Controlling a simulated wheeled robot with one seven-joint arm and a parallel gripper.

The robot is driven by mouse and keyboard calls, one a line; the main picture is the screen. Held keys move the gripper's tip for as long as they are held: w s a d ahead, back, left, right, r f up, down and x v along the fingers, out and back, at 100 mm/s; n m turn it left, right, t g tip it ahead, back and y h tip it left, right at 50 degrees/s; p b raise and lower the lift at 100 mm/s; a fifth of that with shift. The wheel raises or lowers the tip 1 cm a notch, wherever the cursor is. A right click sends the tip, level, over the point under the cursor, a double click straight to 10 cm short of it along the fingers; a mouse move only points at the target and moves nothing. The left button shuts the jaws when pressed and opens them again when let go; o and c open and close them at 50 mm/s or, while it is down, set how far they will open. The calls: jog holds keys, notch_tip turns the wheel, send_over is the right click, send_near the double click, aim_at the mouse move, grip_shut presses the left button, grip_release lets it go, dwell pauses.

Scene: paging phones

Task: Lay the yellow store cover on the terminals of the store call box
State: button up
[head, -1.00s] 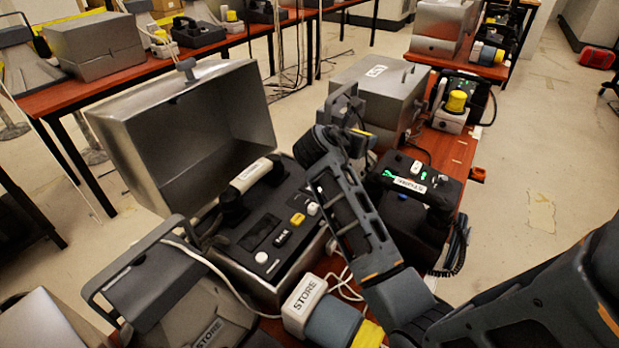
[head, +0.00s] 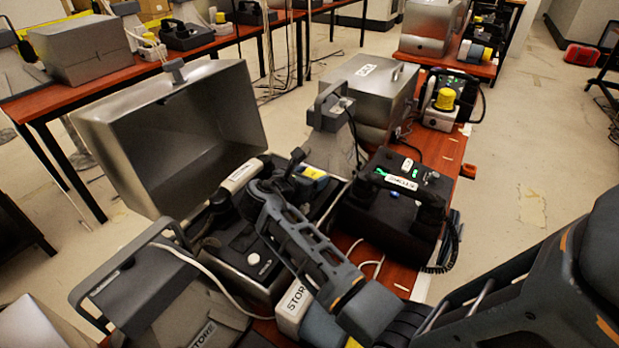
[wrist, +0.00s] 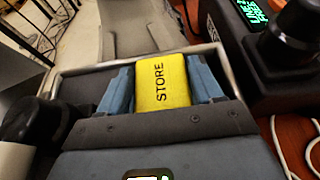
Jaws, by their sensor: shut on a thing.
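My gripper (wrist: 160,88) is shut on the yellow store cover (wrist: 162,82), marked STORE, with a blue finger on each side. In the head view, the cover (head: 315,172) and my gripper (head: 300,175) are over the far right part of an open metal case with a black panel (head: 238,242). The case's lid (head: 170,140) stands raised at the left, and a handset (head: 240,175) lies along its left side. My arm hides part of the panel. The terminals are hidden, and I cannot tell whether the cover touches the panel.
A black phone (head: 385,225) with green lights stands close on the right. A grey horn (head: 328,140) is just beyond the case. A white block marked STORE (head: 293,303) and a grey horn marked STORE (head: 200,328) are in front. Cables lie between them.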

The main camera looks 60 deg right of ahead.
jog(key=shift+f, duration=0.15)
jog(key=o, duration=1.2)
jog(key=shift+c, duration=0.2)
jog(key=v, duration=1.2)
